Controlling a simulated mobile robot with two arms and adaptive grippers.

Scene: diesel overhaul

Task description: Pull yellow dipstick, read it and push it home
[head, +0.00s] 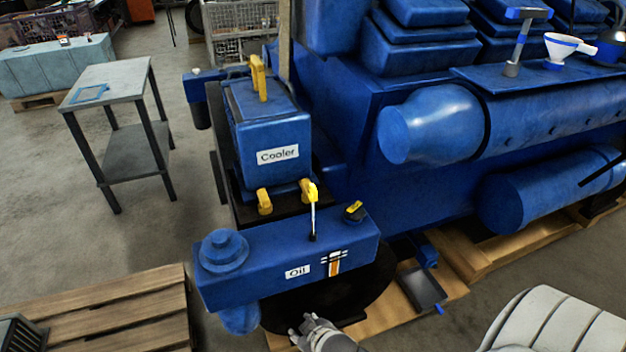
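The yellow dipstick (313,196) stands upright at the blue box labelled Oil (230,277). Its yellow grip is raised above the box on a thin pale rod that enters a small dark socket in the top. Any marks on the rod are too small to read. My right gripper (298,326) is at the bottom middle, in front of and below the Oil box, apart from the dipstick. Its fingers look spread, with nothing visible between them. My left gripper is not in view.
A blue Cooler box (263,135) with yellow levers stands behind. A black cap (354,213) with a yellow mark sits right of the dipstick. The blue engine (350,130) fills the right. A wooden pallet (110,310) lies lower left, and a grey table (115,80) stands upper left.

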